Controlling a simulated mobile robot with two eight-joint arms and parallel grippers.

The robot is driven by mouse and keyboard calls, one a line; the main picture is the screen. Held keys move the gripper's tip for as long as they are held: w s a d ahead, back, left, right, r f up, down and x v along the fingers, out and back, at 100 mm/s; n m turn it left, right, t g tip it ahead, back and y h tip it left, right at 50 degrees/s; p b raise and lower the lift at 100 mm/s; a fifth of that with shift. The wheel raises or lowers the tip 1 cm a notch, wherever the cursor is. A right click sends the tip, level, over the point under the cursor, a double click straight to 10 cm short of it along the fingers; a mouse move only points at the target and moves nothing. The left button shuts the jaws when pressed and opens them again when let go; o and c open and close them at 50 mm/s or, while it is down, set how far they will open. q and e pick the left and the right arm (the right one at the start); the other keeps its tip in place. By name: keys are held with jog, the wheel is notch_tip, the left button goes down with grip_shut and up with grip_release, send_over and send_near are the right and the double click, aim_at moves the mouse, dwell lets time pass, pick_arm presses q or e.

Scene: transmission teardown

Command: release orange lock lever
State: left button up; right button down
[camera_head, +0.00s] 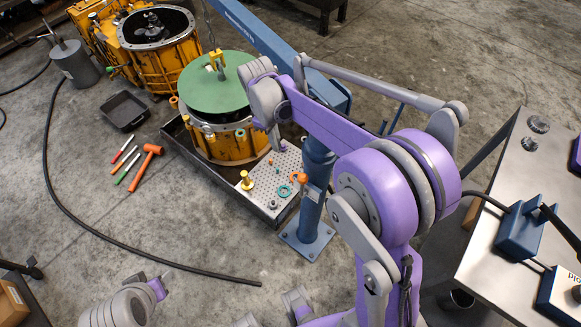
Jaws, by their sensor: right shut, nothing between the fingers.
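A small orange part (302,182), which looks like the lock lever, shows beside the blue post (317,165) at the right edge of the perforated tray. It is too small to tell its position. My right arm reaches over from the lower right. My right gripper (275,140) points down beside the yellow transmission housing (228,146), left of the post and apart from the orange part. It is shut and empty; my wrist hides part of the housing and its green round plate (213,84). My left gripper is not in view; only part of my left arm shows at the bottom left.
A blue crane beam (255,32) crosses behind my right arm. The perforated tray (258,202) holds small parts. An orange mallet (146,166), several hand tools and a black bin (125,111) lie on the floor. A black cable (75,215) curves across open floor. A metal bench (500,245) stands right.

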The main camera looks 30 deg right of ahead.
jog(key=s+d+f, duration=0.3)
jog(key=s+f, duration=0.1)
jog(key=f, duration=0.6)
jog(key=shift+s+f, duration=0.15)
jog(key=shift+s, duration=0.1)
jog(key=shift+s, duration=0.15)
